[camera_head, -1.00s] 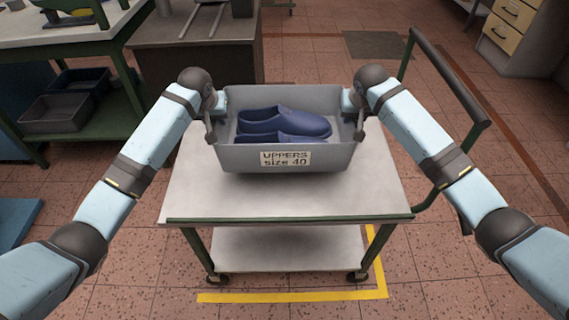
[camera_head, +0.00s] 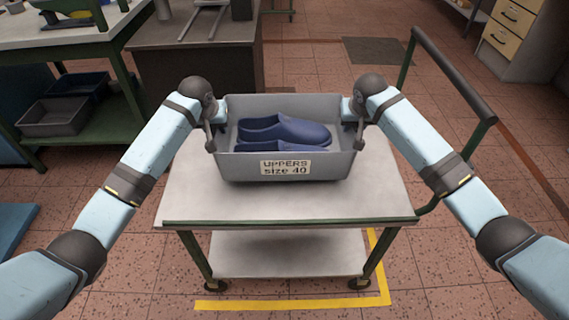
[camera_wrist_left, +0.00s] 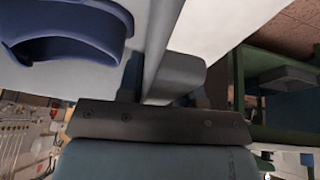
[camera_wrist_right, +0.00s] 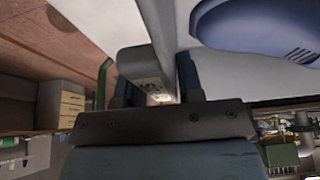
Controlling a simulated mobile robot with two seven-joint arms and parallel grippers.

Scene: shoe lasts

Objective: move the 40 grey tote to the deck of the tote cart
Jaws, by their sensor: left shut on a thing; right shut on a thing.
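The grey tote (camera_head: 230,165) carries a label reading "UPPERS size 40" and holds blue shoe uppers (camera_head: 285,130). It is over the top deck (camera_head: 190,195) of the tote cart, level; I cannot tell whether its base touches the deck. My left gripper (camera_head: 212,125) is shut on the tote's left rim, and my right gripper (camera_head: 355,122) is shut on its right rim. In the left wrist view the tote wall (camera_wrist_left: 165,40) runs up from the jaws. In the right wrist view the tote wall (camera_wrist_right: 155,30) and a blue upper (camera_wrist_right: 255,28) show.
The cart has a lower shelf (camera_head: 285,255) and a green-framed push handle (camera_head: 455,75) at the right. A workbench (camera_head: 70,38) with bins (camera_head: 55,117) below stands at the left. A dark cabinet (camera_head: 195,60) is behind the cart. Yellow tape (camera_head: 290,302) marks the floor.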

